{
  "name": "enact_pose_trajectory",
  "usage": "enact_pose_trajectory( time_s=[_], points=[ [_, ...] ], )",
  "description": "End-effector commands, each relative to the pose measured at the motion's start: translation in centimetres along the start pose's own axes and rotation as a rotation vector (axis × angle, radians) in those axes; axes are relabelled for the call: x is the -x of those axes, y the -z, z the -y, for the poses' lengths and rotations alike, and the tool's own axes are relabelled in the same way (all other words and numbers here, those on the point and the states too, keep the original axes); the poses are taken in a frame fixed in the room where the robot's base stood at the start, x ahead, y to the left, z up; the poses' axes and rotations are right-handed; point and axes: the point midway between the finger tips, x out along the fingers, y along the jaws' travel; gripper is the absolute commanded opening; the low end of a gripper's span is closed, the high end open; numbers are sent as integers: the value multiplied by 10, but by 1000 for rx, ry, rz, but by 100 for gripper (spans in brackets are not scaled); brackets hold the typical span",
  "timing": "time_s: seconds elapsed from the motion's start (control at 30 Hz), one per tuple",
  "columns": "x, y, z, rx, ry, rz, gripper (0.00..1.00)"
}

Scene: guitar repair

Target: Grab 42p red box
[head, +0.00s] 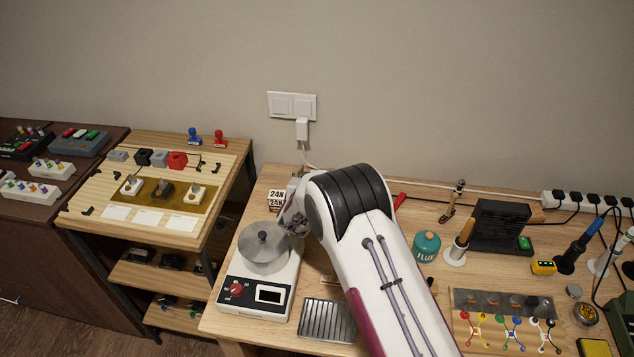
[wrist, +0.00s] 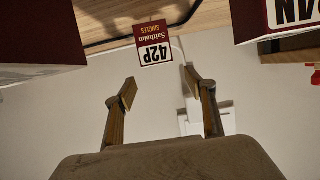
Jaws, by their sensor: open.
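The 42P box (wrist: 152,50) hangs upside down in the wrist view, at the upper middle, with a dark red label panel and a white panel marked 42P. My gripper (wrist: 166,88) is open and empty. Its two fingers point toward the wall, and the box shows above the gap between them, apart from both. I cannot make out the 42P box in the head view, where my arm covers part of that area.
A box marked 24N (head: 277,197) stands at the bench's back left, beside my arm. Larger red-and-white boxes show in the wrist view at the upper left (wrist: 40,30) and upper right (wrist: 280,18). A scale with a metal pan (head: 262,250) stands in front.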

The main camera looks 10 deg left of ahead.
Motion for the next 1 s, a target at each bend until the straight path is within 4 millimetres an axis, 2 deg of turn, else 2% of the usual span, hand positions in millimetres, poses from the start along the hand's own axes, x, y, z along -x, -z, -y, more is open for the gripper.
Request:
enact_pose_trajectory(
  time_s=[0.37,0.57,0.77,1.0],
  points=[
    [-1,-2,0,0,0,0,55],
    [-5,-15,0,0,-1,2,55],
    [-12,-35,0,1,0,2,55],
    [-31,-33,0,-2,-1,0,55]
  ],
)
